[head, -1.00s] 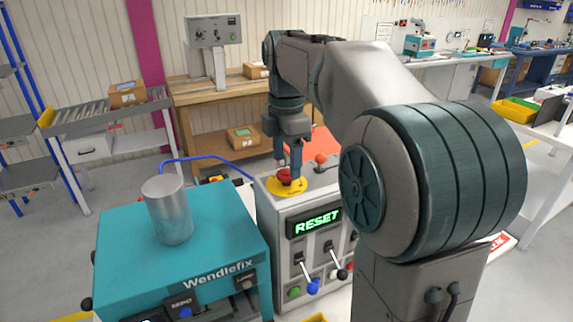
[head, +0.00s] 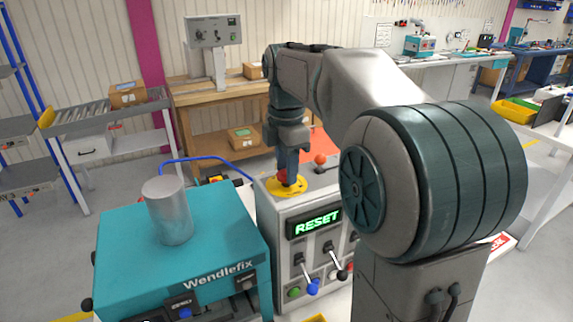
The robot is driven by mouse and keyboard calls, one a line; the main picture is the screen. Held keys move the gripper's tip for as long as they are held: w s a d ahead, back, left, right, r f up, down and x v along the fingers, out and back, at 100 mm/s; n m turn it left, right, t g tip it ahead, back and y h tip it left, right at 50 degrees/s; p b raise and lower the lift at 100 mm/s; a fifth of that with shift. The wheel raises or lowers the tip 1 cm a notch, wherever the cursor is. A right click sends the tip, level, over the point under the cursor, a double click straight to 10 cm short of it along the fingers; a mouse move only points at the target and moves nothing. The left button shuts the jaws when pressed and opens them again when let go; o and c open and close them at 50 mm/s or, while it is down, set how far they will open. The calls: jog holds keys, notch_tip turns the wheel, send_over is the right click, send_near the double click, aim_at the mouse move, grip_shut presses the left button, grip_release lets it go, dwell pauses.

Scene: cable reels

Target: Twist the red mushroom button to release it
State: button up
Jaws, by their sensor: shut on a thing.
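The red mushroom button (head: 281,176) sits on a round yellow plate (head: 287,188) on top of a grey control box (head: 272,215). My gripper (head: 289,182) points down at the button from above, its fingers shut on it. The fingers hide much of the button from this view. A green lit RESET display (head: 314,222) is on the front face of the box.
A teal Wendlefix machine (head: 180,255) with a metal cylinder (head: 167,210) on top stands just left of the box. An orange-red ball knob (head: 320,159) is on the box top, right of my gripper. Levers with blue (head: 313,287) and black knobs are on the front.

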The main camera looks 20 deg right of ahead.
jog(key=m+p, duration=0.1)
jog(key=m, duration=0.3)
jog(key=shift+m, duration=1.8)
jog(key=shift+p, duration=0.3)
jog(key=o, duration=1)
notch_tip(320, 180, up, 14)
